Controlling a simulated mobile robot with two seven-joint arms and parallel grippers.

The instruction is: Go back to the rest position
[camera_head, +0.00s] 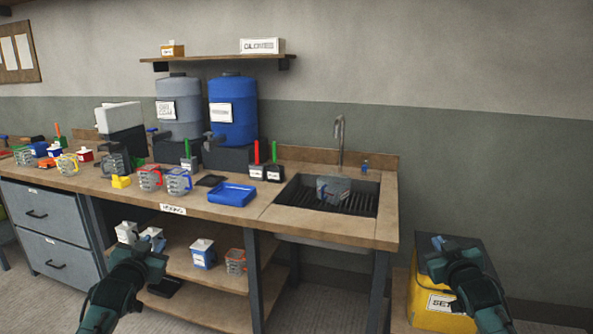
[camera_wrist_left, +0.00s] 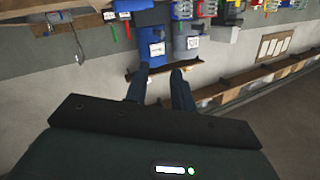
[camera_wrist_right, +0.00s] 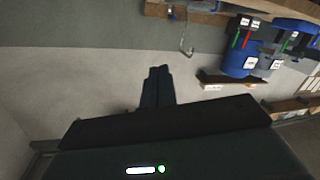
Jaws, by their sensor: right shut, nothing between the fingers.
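My left gripper (camera_head: 140,246) is at the lower left of the head view, in front of the workbench. In the left wrist view its two dark fingers (camera_wrist_left: 160,76) stand apart with nothing between them, so it is open and empty. My right gripper (camera_head: 438,243) is at the lower right, in front of the yellow bin. In the right wrist view its fingers (camera_wrist_right: 157,72) are together with nothing between them. Both grippers appear clear of the bench and its contents.
The wooden workbench (camera_head: 225,213) carries several measuring cups, a blue tray (camera_head: 232,194), a blue drum (camera_head: 233,112), a grey drum (camera_head: 179,108) and a sink (camera_head: 325,196). A yellow bin (camera_head: 425,307) stands at the right. A shelf (camera_head: 218,59) hangs above.

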